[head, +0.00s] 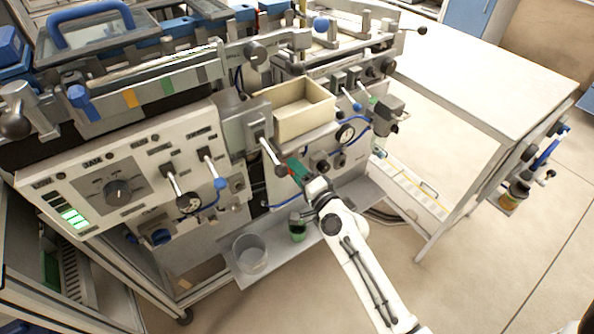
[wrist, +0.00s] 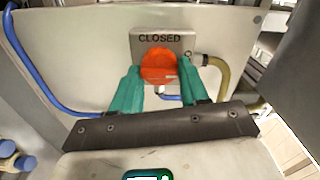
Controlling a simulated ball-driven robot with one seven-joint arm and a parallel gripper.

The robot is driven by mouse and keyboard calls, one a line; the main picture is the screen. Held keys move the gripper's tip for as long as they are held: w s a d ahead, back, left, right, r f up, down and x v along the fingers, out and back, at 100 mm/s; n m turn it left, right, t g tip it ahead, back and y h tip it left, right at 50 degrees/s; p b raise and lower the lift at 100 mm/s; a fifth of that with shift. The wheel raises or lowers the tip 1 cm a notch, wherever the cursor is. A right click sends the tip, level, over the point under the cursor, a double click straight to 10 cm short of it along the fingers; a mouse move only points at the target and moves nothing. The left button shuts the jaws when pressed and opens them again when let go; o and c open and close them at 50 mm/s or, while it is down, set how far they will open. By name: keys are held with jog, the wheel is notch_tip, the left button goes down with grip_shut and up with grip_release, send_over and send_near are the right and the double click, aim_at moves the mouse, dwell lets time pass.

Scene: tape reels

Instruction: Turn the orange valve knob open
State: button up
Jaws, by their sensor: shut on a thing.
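A small pale mark shows on the knob's lower right. My gripper (wrist: 160,78) has green fingers, one on each side of the knob, and is shut on it. In the head view my gripper (head: 297,170) reaches the front panel of the machine, below the cream bin. The knob itself is hidden there behind the fingers and arm.
An olive hose (wrist: 220,76) leaves the plate's right side, and a blue hose (wrist: 42,75) curves down at left. A clear container (head: 249,254) and a dark green jar (head: 297,229) stand on the low shelf. The cream bin (head: 304,123) is above.

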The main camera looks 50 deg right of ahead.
dwell(0.4)
jog(key=o, duration=1)
jog(key=shift+o, duration=0.2)
jog(key=shift+s, duration=0.15)
jog(key=b+v, duration=0.1)
jog(key=v, duration=0.9)
jog(key=shift+s+b, duration=0.3)
jog(key=shift+b, duration=0.1)
jog(key=shift+a, duration=0.15)
